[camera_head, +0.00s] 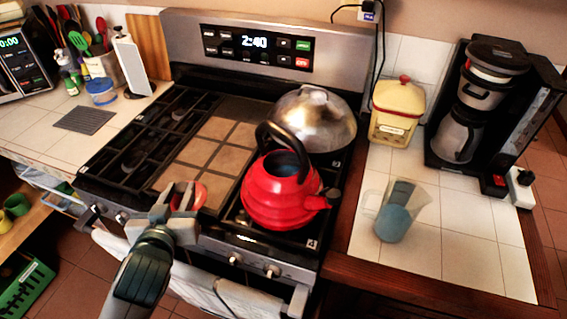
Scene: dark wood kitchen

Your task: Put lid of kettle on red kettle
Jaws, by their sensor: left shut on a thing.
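The red kettle (275,204) stands upright on the front right burner of the stove, with a black arched handle and a spout pointing right. Its top opening looks uncovered and dark. My left gripper (180,196) is shut on the red kettle lid (197,194), of which a small red part shows between and behind the fingers. The gripper holds it over the front of the stove, left of the kettle and apart from it. My right gripper is not in view.
A silver domed pot lid (313,118) sits behind the kettle. A yellow canister (396,112), a coffee maker (480,105) and a clear measuring cup with blue contents (393,222) stand on the right counter. The tan tiled griddle (212,150) left of the kettle is clear.

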